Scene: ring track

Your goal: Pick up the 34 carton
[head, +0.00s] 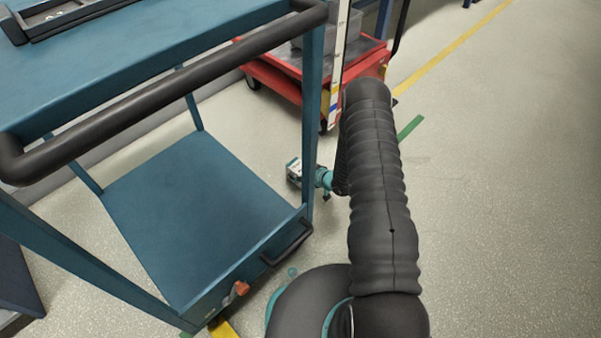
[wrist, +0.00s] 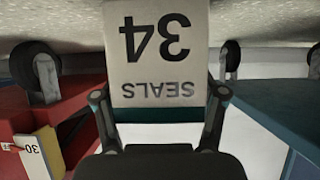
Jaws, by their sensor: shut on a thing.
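The 34 carton (wrist: 158,45) is pale grey-beige with dark "34" and "SEALS" lettering, which reads upside down in the wrist view. My gripper (wrist: 160,95) has one finger on each side of the carton and is shut on it. The carton's top end is cut off by the picture edge, and its far side is hidden. In the head view my arm covers most of the wrist area.
A blue trolley (head: 190,215) with a black handle and a lower shelf stands at the left. A red cart (head: 290,78) with grey bins is behind it; it also shows in the wrist view (wrist: 75,130). Open floor (head: 500,190) lies to the right.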

